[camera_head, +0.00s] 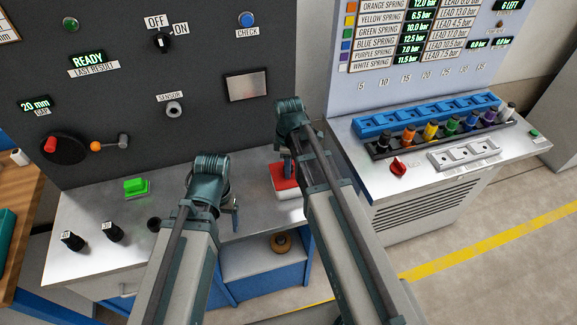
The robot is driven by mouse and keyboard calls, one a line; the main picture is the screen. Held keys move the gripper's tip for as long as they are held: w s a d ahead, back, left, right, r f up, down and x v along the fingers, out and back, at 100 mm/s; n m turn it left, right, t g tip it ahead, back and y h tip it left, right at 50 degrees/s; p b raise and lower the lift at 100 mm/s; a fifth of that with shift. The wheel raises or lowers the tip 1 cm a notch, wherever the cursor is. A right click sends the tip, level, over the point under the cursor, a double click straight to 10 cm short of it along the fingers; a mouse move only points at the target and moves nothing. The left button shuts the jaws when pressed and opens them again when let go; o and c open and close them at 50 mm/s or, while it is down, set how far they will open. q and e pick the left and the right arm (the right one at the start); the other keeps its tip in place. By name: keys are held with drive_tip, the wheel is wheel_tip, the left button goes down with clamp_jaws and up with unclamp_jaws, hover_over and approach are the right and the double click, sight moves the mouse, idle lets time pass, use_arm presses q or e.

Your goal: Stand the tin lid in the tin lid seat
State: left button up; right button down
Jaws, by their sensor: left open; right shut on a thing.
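My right gripper (289,165) points down over a red-topped, white-sided block (288,190) on the grey bench. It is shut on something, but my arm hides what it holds. I cannot tell whether it touches the red top. My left gripper (232,208) is open, low over the bench front, left of the red and white block, and its fingers are mostly hidden by my arm. I cannot make out the tin lid or the tin lid seat for certain in this view.
A bright green block (135,187) and black knobs (72,240) are on the bench's left part. A dark panel (150,100) rises behind. A brown roll (281,242) lies on the shelf below. At right, a cabinet bears a blue rack (425,113) and coloured springs.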

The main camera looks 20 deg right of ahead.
drive_tip(key=shift+f+b, duration=0.35)
drive_tip(key=shift+f, duration=0.1)
drive_tip(key=shift+c, duration=2.2)
unclamp_jaws()
drive_tip(key=shift+r, duration=0.1)
wheel_tip(320, 180, up, 14)
drive_tip(key=p, duration=1.4)
drive_tip(key=shift+f, duration=0.2)
drive_tip(key=s+a+f+m+b, duration=0.4)
drive_tip(key=s+a+m, duration=0.1)
drive_tip(key=s, duration=0.2)
drive_tip(key=s+a+f+m+h+b, duration=0.1)
drive_tip(key=s+a+f+m+b, duration=0.3)
drive_tip(key=s, duration=0.3)
drive_tip(key=shift+s+a+f+m+b, duration=0.15)
drive_tip(key=shift+a+f+m+b, duration=0.3)
drive_tip(key=shift+a, duration=0.3)
